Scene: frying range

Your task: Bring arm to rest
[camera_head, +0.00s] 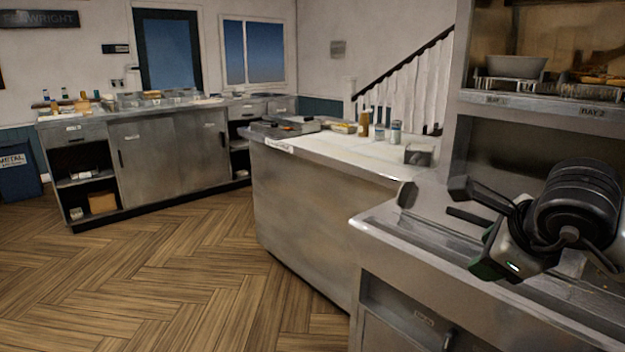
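My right arm comes in from the right edge, and its dark gripper (455,199) hangs over the steel counter of the frying range (390,230). Its two fingers point left and stand apart, with a gap between them. I see nothing held between them. My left arm and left gripper are not in view.
A shelf (540,110) with a grey bowl (516,66) and food trays stands above the gripper. A middle counter (350,150) carries bottles (364,123) and a metal container (419,154). A back counter (170,150) lines the wall. The wooden floor (180,280) at left is clear.

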